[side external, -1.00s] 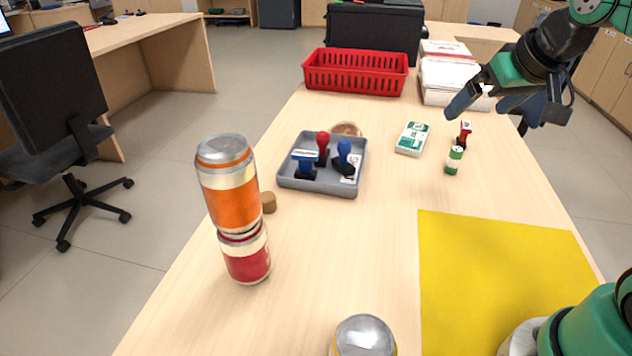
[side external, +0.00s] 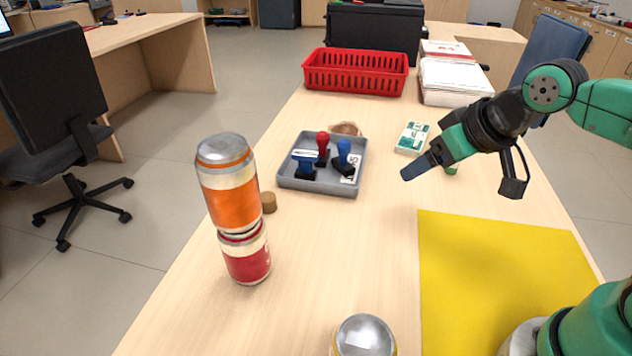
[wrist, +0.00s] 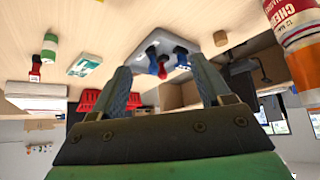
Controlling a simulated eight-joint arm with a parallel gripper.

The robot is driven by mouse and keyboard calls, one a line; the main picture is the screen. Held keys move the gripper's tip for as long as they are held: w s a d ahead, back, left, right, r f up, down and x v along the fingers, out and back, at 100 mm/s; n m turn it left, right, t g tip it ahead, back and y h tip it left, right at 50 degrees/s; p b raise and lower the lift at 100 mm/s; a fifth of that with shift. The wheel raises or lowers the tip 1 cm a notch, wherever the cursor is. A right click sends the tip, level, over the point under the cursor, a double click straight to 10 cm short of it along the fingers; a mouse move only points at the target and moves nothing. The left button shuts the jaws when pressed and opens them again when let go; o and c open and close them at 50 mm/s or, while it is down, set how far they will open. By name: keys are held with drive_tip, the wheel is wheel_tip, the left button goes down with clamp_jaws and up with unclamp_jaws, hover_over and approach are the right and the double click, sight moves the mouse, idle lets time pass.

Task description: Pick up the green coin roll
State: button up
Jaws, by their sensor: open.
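The green coin roll (side external: 451,170) is a small upright cylinder, mostly hidden behind my gripper in the side view. In the wrist view the green and white roll (wrist: 50,42) shows at the upper left, outside the space between the fingers. My gripper (side external: 412,170) is in the air over the counter, to the left of the roll in the side view. In the wrist view my gripper (wrist: 160,70) is open and empty, with the grey tray beyond its fingers.
A grey tray (side external: 318,191) holds several stamps. A green-white pack (side external: 411,138) lies near the roll, and a red stamp (wrist: 36,68) stands by it. Stacked cans (side external: 230,185) are at the left. The yellow mat (side external: 490,260) is bare. A red basket (side external: 355,73) stands behind.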

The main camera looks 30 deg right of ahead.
drive_tip(key=w+d+r+m+y, duration=0.35)
drive_tip(key=w+d+m, duration=0.45)
drive_tip(key=m, duration=0.8)
drive_tip(key=s+d+f+m+t, duration=0.15)
drive_tip(key=d+m+t, duration=0.45)
drive_tip(key=d+m, duration=1.15)
drive_tip(key=shift+n+y, duration=0.25)
drive_tip(key=shift+n, duration=0.2)
drive_tip(key=f, duration=1.3)
drive_tip(key=shift+w+d, duration=0.15)
drive_tip(key=shift+w, duration=0.05)
drive_tip(key=shift+w+f, duration=0.2)
drive_tip(key=shift+f, duration=0.05)
drive_tip(key=shift+x, duration=2.6)
clamp_jaws()
